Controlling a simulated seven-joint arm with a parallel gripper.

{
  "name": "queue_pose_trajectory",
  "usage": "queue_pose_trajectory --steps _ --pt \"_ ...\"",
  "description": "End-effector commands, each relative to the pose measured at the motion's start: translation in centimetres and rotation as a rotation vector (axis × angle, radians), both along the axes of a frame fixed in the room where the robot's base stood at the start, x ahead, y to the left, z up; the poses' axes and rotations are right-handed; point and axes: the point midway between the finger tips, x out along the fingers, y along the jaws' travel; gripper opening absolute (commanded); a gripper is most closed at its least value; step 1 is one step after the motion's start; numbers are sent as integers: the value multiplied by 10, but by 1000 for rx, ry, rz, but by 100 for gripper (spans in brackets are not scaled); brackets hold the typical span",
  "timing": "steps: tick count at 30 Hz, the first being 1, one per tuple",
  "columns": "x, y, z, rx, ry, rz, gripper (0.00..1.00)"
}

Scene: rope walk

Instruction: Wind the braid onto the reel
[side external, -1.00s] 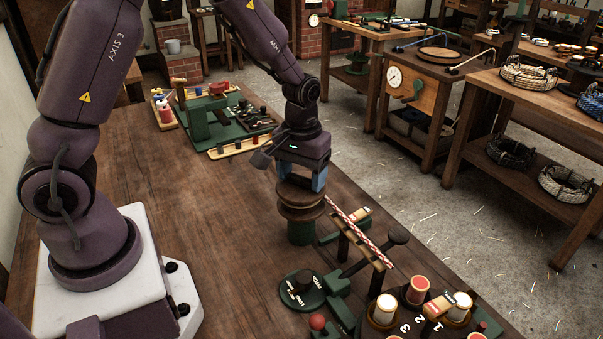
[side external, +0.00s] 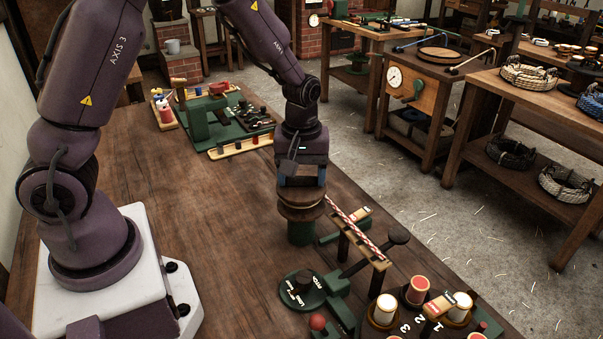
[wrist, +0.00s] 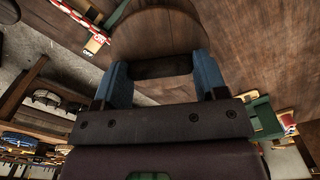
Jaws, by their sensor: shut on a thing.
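The wooden reel (side external: 301,211) stands upright on a green post (side external: 301,233) near the bench's far edge. The red-and-white braid (side external: 350,226) runs straight from the reel's right side over dark supports toward the lower right. My gripper (side external: 301,184) points down at the reel's top. In the wrist view its blue fingers (wrist: 161,70) are closed on a dark knob at the reel, between them; the reel's round wooden top (wrist: 155,35) lies just beyond. The braid (wrist: 77,12) also shows at that view's upper left. The fingers and reel flange hide any turns on the core.
A green stand with a lettered dial (side external: 302,291), a red ball (side external: 317,321) and several bobbins (side external: 416,290) are at the lower right. A green fixture (side external: 209,118) stands at the bench's back. The bench's middle (side external: 200,210) is clear.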

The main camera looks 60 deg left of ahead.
Motion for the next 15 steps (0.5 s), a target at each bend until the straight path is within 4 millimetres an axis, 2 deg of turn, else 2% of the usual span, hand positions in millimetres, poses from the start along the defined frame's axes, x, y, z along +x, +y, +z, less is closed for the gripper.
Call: queue_pose_trajectory --steps 9,10,12,15 --pt "-1 0 1 -2 2 0 42" --pt "-1 0 1 -2 2 0 73" --pt "-1 0 1 -1 2 0 89" --pt "0 0 0 -1 2 0 92"
